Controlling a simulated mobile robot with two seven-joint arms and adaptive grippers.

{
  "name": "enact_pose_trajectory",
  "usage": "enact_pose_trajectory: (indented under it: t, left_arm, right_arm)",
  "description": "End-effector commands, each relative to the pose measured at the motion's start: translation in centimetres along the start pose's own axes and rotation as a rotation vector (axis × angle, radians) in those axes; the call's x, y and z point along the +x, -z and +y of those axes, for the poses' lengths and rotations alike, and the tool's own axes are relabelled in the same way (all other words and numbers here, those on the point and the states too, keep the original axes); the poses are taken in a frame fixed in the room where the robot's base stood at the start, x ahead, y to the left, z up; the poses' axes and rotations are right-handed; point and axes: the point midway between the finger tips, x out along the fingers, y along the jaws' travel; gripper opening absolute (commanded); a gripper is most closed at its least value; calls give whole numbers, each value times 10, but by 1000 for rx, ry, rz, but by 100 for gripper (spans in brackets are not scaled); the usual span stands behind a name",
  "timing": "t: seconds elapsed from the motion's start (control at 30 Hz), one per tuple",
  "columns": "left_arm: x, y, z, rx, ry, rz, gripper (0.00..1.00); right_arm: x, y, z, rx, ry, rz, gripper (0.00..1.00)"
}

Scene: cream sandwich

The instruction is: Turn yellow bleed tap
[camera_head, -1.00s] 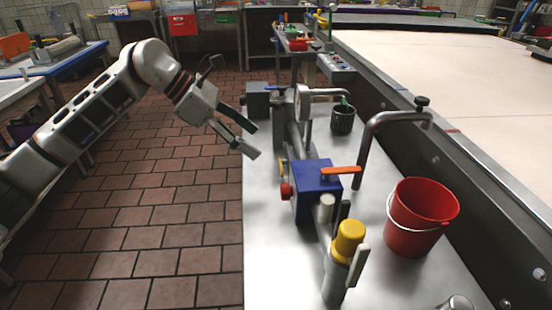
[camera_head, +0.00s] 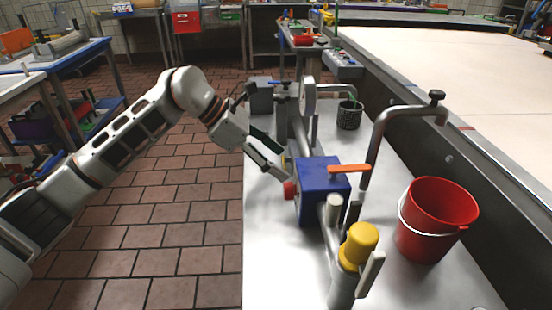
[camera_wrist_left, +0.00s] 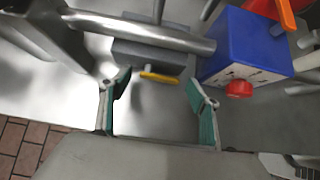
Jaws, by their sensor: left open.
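The yellow tap (camera_wrist_left: 160,76) is a small flat lever below a grey block on the pipework in the left wrist view. It sits between and just beyond my left gripper's fingertips, with no contact that I can make out. My left gripper (camera_wrist_left: 158,90) is open and empty, its green-padded fingers spread to either side of the lever. In the head view my left gripper (camera_head: 278,162) is beside the pipework, left of the blue box, and largely hides the tap. My right gripper is not in view.
The blue box (camera_head: 318,199) has a red knob (camera_head: 290,190) close to my left gripper and an orange lever (camera_head: 348,168) on top. A yellow-capped post (camera_head: 361,240) stands in front. A red bucket (camera_head: 428,228) stands to the right on the metal bench (camera_head: 272,270).

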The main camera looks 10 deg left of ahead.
Motion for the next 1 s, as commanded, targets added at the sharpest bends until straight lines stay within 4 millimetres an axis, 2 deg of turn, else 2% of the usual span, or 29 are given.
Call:
enact_pose_trajectory:
  t: [0.07, 0.2, 0.23, 0.57, 1.0]
  left_arm:
    - [0, 0, 0, 0, 0, 0, 62]
    - [0, 0, 0, 0, 0, 0, 26]
    - [0, 0, 0, 0, 0, 0, 24]
    - [-1, 0, 2, -25, 22, 0, 24]
    - [1, 2, 10, -232, 226, 2, 24]
  right_arm:
    - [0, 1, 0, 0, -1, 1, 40]
    - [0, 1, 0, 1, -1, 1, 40]
    - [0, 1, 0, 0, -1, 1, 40]
    - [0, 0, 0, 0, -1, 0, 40]
    - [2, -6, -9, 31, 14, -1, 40]
